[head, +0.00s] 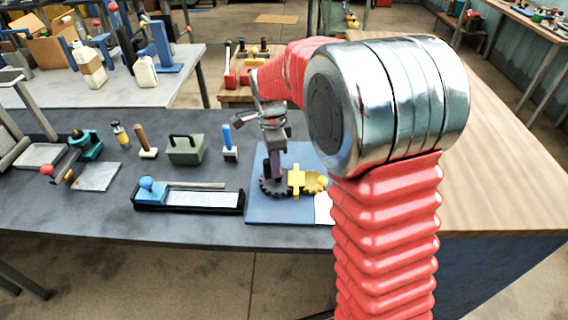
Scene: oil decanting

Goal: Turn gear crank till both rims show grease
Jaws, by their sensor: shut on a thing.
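A blue board (262,211) lies on the dark workbench with a dark toothed gear (268,190) on its left. A smaller yellow gear (317,186) sits to the right, with a yellow block (296,179) between them. My gripper (273,172) points down over the dark gear and is shut on the upright crank handle there. The crank is mostly hidden by the jaws. Whether grease shows on either rim is too small to tell. My arm hides the board's right part.
A black tray with a blue-knobbed tool (152,190) lies left of the board. Behind stand a blue-handled brush (229,141), a green box (186,150), a wooden-handled tool (142,138) and a small bottle (120,134). The bench front (200,232) is mostly clear.

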